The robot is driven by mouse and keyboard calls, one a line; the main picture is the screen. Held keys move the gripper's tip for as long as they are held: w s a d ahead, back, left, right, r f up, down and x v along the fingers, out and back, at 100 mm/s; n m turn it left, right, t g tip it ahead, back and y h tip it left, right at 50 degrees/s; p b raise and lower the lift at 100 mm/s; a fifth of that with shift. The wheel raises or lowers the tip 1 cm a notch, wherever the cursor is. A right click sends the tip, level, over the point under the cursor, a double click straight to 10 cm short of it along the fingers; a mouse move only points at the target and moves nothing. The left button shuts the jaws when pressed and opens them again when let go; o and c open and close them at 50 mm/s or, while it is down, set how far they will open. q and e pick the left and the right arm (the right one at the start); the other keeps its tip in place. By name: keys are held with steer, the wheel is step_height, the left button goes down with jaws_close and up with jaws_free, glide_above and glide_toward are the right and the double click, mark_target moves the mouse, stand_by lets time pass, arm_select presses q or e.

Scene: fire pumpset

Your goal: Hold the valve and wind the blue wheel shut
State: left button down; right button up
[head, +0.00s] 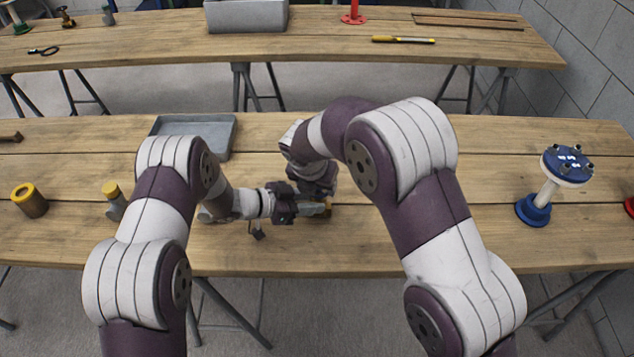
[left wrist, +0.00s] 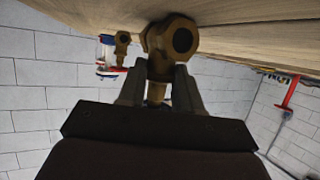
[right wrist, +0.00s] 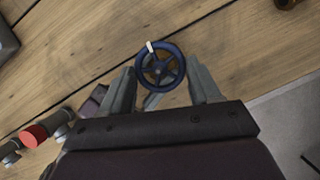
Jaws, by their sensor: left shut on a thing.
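The brass valve (left wrist: 165,50) fills the top of the left wrist view, its open hex end facing the camera. My left gripper (left wrist: 158,92) is shut on the valve's body; in the head view it (head: 310,208) reaches in from the left, low over the near table. The blue wheel (right wrist: 160,66) shows in the right wrist view, with a white mark on its rim. My right gripper (right wrist: 163,82) is open, one finger on each side of the wheel, with visible gaps. In the head view my right wrist hides the wheel and most of the valve.
A grey tray (head: 226,138) lies behind my left arm on the near table (head: 420,250). A yellow-topped cylinder (head: 30,200) and a yellow-capped grey piece (head: 114,200) stand at left. The front table strip is mostly clear.

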steer(key=shift+w+a+m+g+h, duration=0.15)
steer(key=shift+m+g+h, duration=0.25)
steer(key=shift+m, duration=1.05)
steer(key=shift+a+m+g+h, duration=0.15)
steer(key=shift+m+g+h, duration=0.25)
steer(key=shift+m, duration=1.05)
steer(key=o, duration=0.8)
